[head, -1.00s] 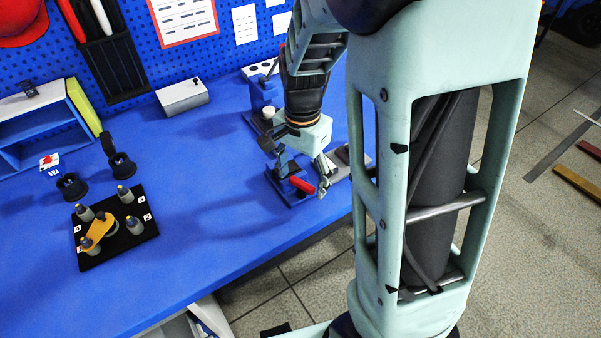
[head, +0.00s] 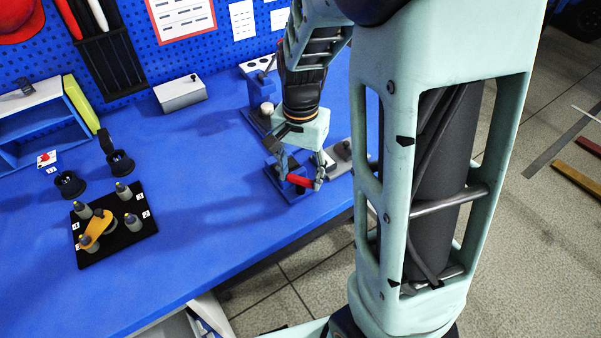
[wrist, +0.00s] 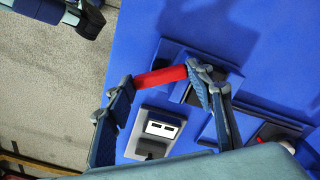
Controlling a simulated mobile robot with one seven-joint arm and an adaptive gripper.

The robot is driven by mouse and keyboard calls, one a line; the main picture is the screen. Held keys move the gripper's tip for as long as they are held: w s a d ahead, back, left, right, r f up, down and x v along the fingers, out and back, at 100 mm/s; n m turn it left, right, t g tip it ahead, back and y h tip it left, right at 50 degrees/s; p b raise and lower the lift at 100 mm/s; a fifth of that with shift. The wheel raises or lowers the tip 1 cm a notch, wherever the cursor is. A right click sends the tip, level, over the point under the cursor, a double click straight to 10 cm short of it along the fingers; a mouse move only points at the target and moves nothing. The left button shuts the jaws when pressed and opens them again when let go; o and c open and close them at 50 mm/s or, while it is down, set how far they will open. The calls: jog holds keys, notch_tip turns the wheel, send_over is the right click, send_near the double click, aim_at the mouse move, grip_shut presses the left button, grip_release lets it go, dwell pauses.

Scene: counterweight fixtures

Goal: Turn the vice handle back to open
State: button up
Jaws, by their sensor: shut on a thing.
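The vice is a small blue fixture (head: 288,194) near the table's front edge, partly hidden by my gripper. Its red handle (head: 299,181) lies nearly level in the head view. My gripper (head: 301,183) is shut on the handle, with one finger at each end of the red bar. In the wrist view the red handle (wrist: 161,77) spans between the two fingers of my gripper (wrist: 159,76). A dark block of the vice (wrist: 202,88) shows behind the right finger. Whether the vice's jaws are open is hidden.
A grey plate with a white panel (wrist: 160,129) is close beside the vice. A blue fixture (head: 262,92) stands behind. A black tray with grey posts and an orange link (head: 97,226) is at left. The middle of the blue table (head: 200,180) is clear.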

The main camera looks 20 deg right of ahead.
aim_at(301, 178)
jog(key=n, duration=0.5)
jog(key=shift+n, duration=2.5)
jog(key=o, duration=1.2)
jog(key=shift+c, duration=0.2)
notch_tip(301, 178, up, 12)
